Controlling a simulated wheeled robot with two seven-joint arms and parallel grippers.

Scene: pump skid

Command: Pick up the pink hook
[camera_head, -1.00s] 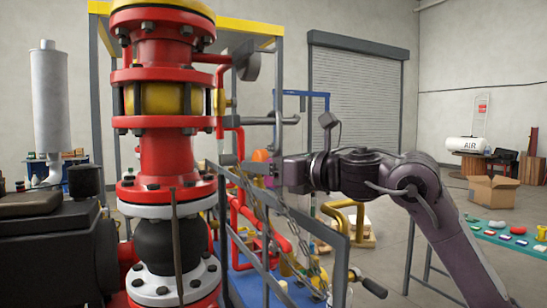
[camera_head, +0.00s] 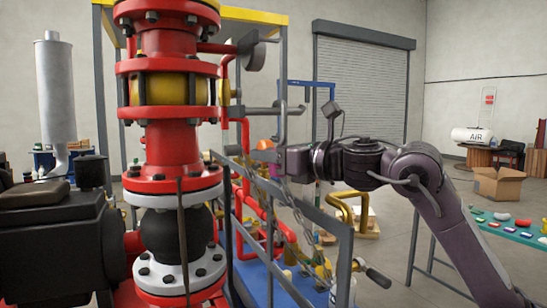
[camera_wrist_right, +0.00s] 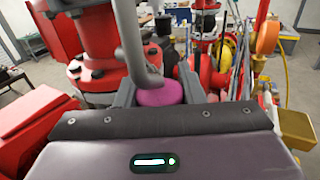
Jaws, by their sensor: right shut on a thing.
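The pink hook (camera_wrist_right: 160,93) shows in the right wrist view as a rounded magenta piece between the fingers of my right gripper (camera_wrist_right: 158,88). The gripper is shut on it. A grey bar (camera_wrist_right: 131,40) comes down from above and curves in front of the pink piece, hiding part of it. In the head view my right gripper (camera_head: 262,157) is beside the red pump column, behind the grey frame rail, and only a small bit of pink (camera_head: 275,171) shows below it. My left gripper is in neither view.
The red valve column (camera_head: 170,140) stands close on the left. A grey railing (camera_head: 290,225) with a hanging chain runs in front of the gripper. Red pipes, yellow pipes and hoses crowd the area around. A green table (camera_head: 510,228) with small parts stands at the right.

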